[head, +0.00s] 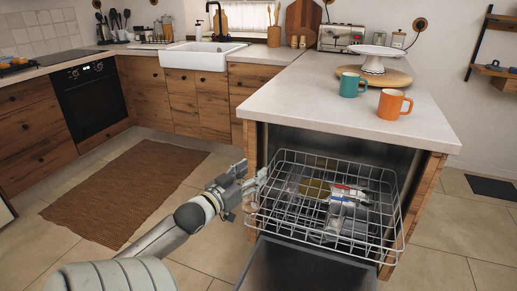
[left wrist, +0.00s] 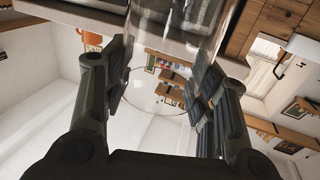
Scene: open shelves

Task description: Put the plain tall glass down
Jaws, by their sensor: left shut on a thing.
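My left gripper (head: 243,186) is at the left edge of the pulled-out dishwasher rack (head: 398,238). In the left wrist view its two dark fingers (left wrist: 165,88) are closed on both sides of a clear plain glass (left wrist: 172,52). The glass is transparent and hard to make out in the head view, where the gripper and the rack wires overlap it. I cannot tell whether the glass touches the rack. My right gripper is not in view.
On the counter (head: 300,100) above stand a teal mug (head: 349,85), an orange mug (head: 390,104) and a white cake stand (head: 374,64) on a round board. The counter's front left is clear. A brown rug (head: 120,195) lies on the floor.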

